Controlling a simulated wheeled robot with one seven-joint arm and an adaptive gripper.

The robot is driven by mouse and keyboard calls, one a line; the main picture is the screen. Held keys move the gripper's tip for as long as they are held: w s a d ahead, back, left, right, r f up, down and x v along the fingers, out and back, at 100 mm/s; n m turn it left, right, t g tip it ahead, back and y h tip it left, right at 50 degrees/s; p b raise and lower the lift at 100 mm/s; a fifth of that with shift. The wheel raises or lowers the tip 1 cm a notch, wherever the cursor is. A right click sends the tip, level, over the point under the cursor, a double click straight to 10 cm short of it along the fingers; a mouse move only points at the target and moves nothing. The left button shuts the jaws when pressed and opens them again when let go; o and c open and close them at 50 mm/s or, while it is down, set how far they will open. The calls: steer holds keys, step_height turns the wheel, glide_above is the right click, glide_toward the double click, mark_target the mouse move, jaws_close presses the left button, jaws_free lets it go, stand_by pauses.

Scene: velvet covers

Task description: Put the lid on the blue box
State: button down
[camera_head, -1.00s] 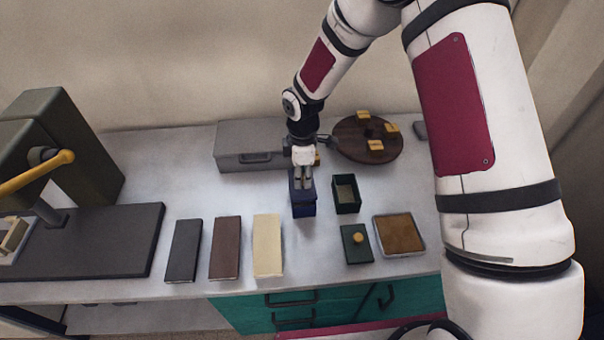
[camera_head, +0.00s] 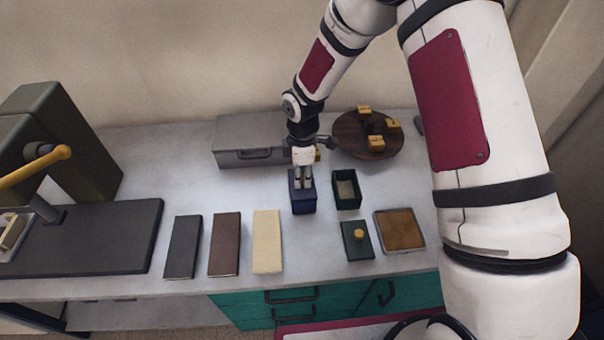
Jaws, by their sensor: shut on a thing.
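The blue box (camera_head: 304,207) stands on the bench near the middle. My gripper (camera_head: 303,186) points straight down at the top of the box and is shut on the blue lid. The lid (camera_head: 296,180) is at the box's top, in line with its walls. The fingers hide the lid's grip, and I cannot tell whether the lid rests fully on the rim.
An open dark green box (camera_head: 347,190) stands close right; its lid (camera_head: 357,240) with a yellow knob lies in front, beside a brown-filled tray (camera_head: 399,231). A grey case (camera_head: 240,147) and round turntable (camera_head: 350,143) stand behind. Three slabs (camera_head: 225,245) lie left.

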steer(key=shift+f, duration=0.4)
steer(key=c, duration=1.4)
jaws_free()
steer(key=shift+o, duration=0.2)
steer(key=shift+r, duration=0.1)
step_height(320, 180, up, 12)
